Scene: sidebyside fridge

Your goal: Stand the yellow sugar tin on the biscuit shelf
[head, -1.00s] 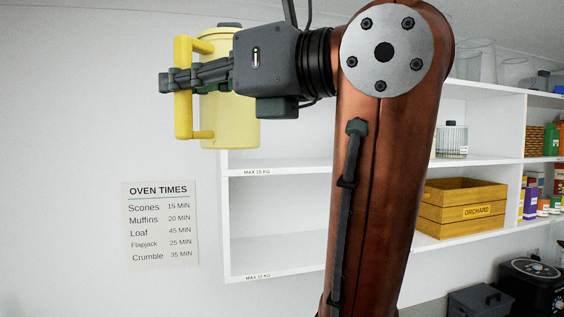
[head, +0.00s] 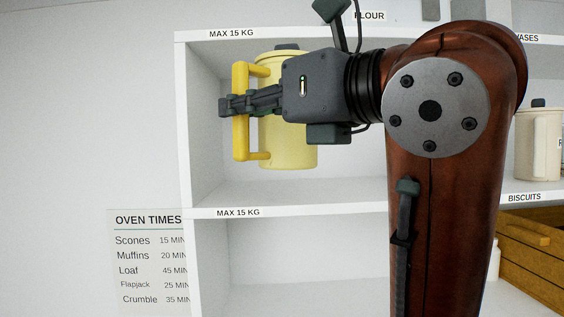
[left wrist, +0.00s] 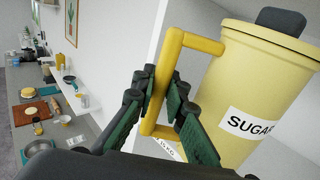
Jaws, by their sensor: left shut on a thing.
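The yellow sugar tin (head: 290,145) is upright in the head view, in front of or inside the upper left shelf opening; its depth is unclear. In the left wrist view the tin (left wrist: 225,90) shows its SUGAR label and dark lid knob. My left gripper (head: 238,105) is shut on the tin's side handle; in the left wrist view its fingers (left wrist: 160,98) lie on both sides of the handle bar. The biscuit shelf board (head: 505,199) carries a BISCUITS label at right, and a cream canister (head: 538,150) stands above it. My right gripper is out of view.
The white shelf unit's left side wall (head: 184,120) is close to the handle side. A MAX 15 KG board (head: 300,205) lies below the tin, bare where visible. A wooden crate (head: 535,260) sits lower right. My arm hides the middle of the shelves.

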